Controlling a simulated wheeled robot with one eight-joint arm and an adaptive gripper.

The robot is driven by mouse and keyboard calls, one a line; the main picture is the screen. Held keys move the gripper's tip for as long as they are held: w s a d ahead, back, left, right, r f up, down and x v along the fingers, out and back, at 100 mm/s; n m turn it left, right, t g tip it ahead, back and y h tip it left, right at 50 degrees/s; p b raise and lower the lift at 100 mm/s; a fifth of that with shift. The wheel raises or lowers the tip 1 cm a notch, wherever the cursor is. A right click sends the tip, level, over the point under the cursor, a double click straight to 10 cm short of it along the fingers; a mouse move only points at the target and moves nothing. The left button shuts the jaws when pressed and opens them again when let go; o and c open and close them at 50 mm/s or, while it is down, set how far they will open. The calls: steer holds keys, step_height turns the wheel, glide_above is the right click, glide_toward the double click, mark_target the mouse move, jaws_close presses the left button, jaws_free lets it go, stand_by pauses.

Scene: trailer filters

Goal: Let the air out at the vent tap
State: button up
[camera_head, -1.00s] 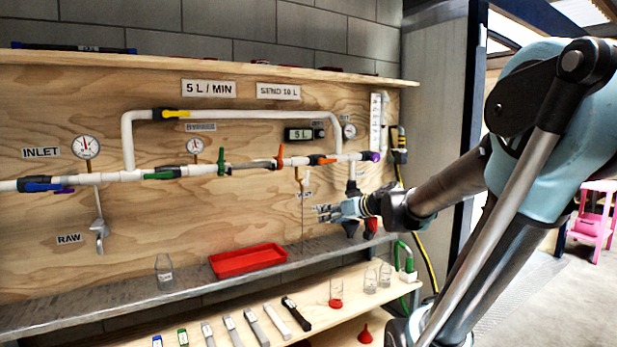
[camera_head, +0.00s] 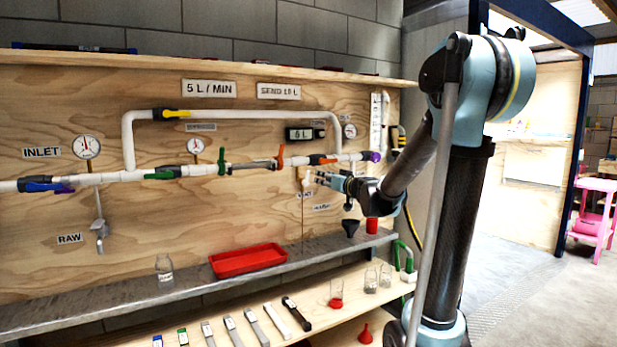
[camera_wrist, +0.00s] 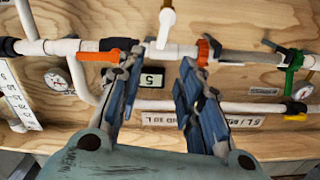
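The vent tap (camera_head: 306,180) is a small brass-coloured fitting hanging below the white pipe on the plywood board, above a partly hidden label. In the wrist view, which is upside down, the tap (camera_wrist: 166,22) stands above the pipe, beyond and between my fingertips. My gripper (camera_head: 323,178) is just right of the tap in the head view. In the wrist view my gripper (camera_wrist: 160,66) is open with nothing between its fingers. The fingers appear apart from the tap; the exact gap cannot be told. Whether the tap is open cannot be told.
An orange handle (camera_wrist: 98,56), an orange-red handle (camera_wrist: 208,47) and a green handle (camera_wrist: 288,55) sit along the pipe near my fingers. A red tray (camera_head: 248,260) and a glass (camera_head: 164,268) stand on the metal shelf below.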

mark_target(309, 173)
steer(key=x, duration=1.3)
steer(key=shift+a, duration=0.15)
jaws_close()
